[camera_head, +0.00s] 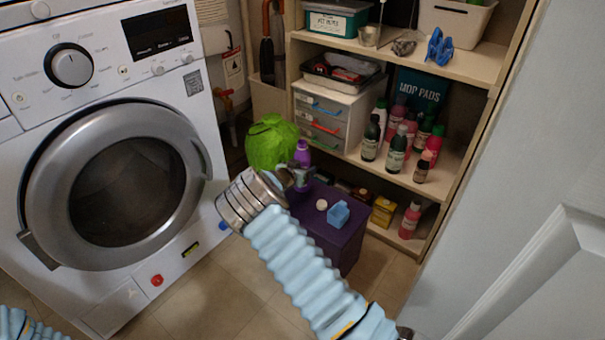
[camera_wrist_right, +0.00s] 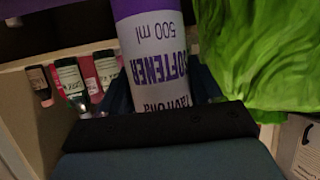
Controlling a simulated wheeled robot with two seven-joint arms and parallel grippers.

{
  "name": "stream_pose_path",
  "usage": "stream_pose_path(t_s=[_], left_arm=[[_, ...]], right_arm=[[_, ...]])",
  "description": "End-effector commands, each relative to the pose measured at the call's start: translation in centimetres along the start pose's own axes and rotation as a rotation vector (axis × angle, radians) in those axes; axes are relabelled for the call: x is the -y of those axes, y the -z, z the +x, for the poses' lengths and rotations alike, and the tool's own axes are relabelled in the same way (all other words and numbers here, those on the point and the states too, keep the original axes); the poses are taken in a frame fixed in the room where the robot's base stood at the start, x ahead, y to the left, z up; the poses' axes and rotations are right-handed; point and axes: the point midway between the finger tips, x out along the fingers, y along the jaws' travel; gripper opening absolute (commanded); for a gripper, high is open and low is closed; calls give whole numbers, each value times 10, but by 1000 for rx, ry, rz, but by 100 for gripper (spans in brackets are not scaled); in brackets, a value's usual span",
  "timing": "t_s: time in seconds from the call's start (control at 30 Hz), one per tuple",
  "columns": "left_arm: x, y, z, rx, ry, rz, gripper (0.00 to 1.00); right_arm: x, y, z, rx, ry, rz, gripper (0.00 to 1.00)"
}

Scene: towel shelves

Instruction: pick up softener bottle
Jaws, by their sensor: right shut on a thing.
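The softener bottle (camera_wrist_right: 158,62) is white with purple ends and purple "SOFTENER 500 ml" lettering, upside down in the right wrist view. In the head view its purple upper part (camera_head: 302,153) shows above my right gripper (camera_head: 296,180). My right gripper is shut on the bottle, with its fingers (camera_wrist_right: 165,92) on either side of it. The bottle's lower part is hidden behind the gripper in the head view. I cannot tell whether the bottle touches the purple box top. My left gripper is not in view; only a bit of my left arm shows at the lower left.
A green bag-like item (camera_head: 271,143) stands right beside the bottle. Shelves (camera_head: 470,62) with several bottles are behind right; a washing machine (camera_head: 185,215) is left.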

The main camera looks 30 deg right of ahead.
Motion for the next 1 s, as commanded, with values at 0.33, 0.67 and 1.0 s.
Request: stream_pose_path(t_s=[0.33,0.67,1.0], left_arm=[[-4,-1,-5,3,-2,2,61],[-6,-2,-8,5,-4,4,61],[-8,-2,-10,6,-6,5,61]], right_arm=[[7,26,-48,1,1,2,25],[15,37,-97,1,2,0,25],[21,38,-137,0,1,-1,25]])
